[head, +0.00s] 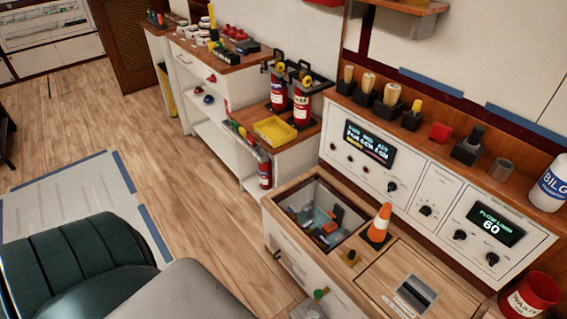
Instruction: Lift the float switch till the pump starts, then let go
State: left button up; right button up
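An open bilge well (277,202) is set in the wooden counter, with its lid area to the right. Inside it, low down, lie small parts, among them an orange-red piece (330,228) that may be the float switch; its shape and tilt are too small to tell. The well's near wall hides part of the inside. A panel display (370,143) on the left shows text I cannot read fully. A second display (496,225) on the right shows "60". Neither of my grippers is in view.
An orange cone (380,223) stands on the counter at the well's right edge. A hatch with a grey inset (415,292) lies to the right. A red waste can (530,295) and a white bottle (549,184) stand further right. Fire extinguishers (301,104) stand behind.

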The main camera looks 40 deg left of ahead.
aim_at(328, 228)
jog(key=u, duration=0.85)
jog(key=i+j, duration=0.15)
jog(key=j, duration=0.15)
jog(key=i+j+z, duration=0.1)
jog(key=j, duration=0.2)
jog(key=i+j, duration=0.15)
jog(key=j, duration=0.15)
jog(key=z, duration=0.05)
